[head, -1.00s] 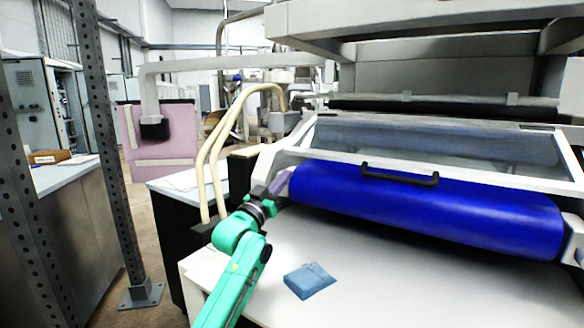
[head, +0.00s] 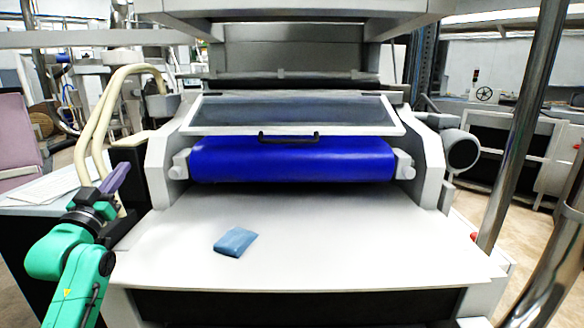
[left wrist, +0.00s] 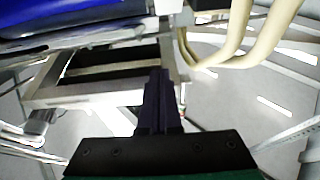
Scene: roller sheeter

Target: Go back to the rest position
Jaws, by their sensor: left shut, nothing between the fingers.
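My left gripper (head: 117,177) is at the left edge of the machine in the head view, on a green arm that comes in from the lower left. Its dark purple fingers point up and to the right, beside the beige hoses. In the left wrist view the fingers (left wrist: 158,100) are together with nothing between them. The gripper touches nothing that I can make out. My right gripper is in neither view.
The roller sheeter has a blue roller (head: 292,160) under a clear guard (head: 290,115) with a black handle. A blue folded cloth (head: 235,241) lies on its white table (head: 340,240). Beige hoses (head: 95,120) rise close to my left gripper. Metal posts stand at the right.

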